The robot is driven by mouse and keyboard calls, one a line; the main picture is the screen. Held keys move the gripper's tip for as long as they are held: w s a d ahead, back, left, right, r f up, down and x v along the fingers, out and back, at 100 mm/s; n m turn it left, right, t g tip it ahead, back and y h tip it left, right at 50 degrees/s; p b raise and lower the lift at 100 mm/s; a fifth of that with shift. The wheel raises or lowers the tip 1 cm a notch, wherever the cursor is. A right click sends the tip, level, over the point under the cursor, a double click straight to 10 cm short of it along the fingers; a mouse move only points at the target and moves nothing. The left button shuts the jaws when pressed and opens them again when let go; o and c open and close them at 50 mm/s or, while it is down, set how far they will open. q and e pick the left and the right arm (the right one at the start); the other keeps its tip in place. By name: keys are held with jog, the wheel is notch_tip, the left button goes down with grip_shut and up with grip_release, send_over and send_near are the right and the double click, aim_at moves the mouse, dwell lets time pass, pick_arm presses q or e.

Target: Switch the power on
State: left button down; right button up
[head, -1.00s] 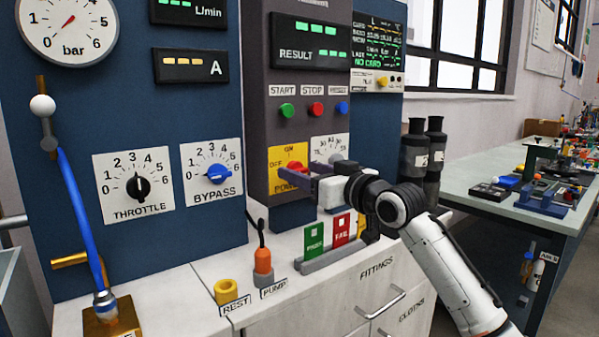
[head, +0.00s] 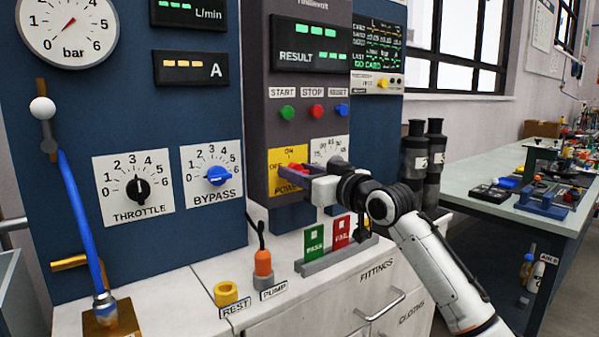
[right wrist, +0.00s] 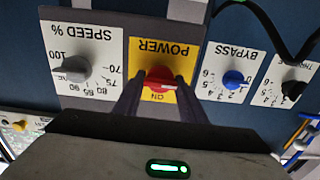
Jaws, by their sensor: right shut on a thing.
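The red power knob (right wrist: 160,78) sits on a yellow plate (right wrist: 148,49) marked POWER. It also shows in the head view (head: 293,166), partly covered by my right gripper. My right gripper (head: 300,170) is at the plate, shut on the knob with one dark finger on each side. In the upside-down right wrist view, the knob's white mark points right, and the word ON is below the knob. OFF shows at the plate's left in the head view. My left gripper is not in view.
The speed dial (right wrist: 75,68) is close beside the power plate. The bypass knob (head: 218,175) and throttle knob (head: 138,188) are farther left. Start, stop and reset buttons (head: 317,111) are above. The green and red cards (head: 315,238) stand below my arm.

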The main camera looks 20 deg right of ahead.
jog(key=shift+r+m+p, duration=0.2)
jog(key=shift+m+p, duration=0.8)
jog(key=shift+p, duration=0.8)
jog(key=m+p, duration=0.2)
jog(key=p, duration=0.1)
jog(key=shift+m+p, duration=0.3)
jog(key=shift+p, duration=0.1)
jog(key=m+p, duration=0.2)
jog(key=p, duration=0.1)
jog(key=shift+m, duration=0.4)
jog(key=shift+d+f+m+p, duration=0.1)
jog(key=shift+m+p, duration=0.8)
jog(key=shift+p, duration=0.1)
jog(key=m+p, duration=0.2)
jog(key=shift+m, duration=0.4)
jog(key=m+p, duration=0.2)
jog(key=shift+f+m, duration=0.15)
jog(key=shift+m, duration=0.15)
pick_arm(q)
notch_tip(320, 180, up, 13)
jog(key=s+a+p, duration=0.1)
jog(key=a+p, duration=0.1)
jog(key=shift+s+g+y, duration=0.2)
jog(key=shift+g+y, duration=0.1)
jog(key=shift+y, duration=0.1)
pick_arm(e)
jog(key=shift+f+m, duration=0.15)
jog(key=shift+m, duration=1.45)
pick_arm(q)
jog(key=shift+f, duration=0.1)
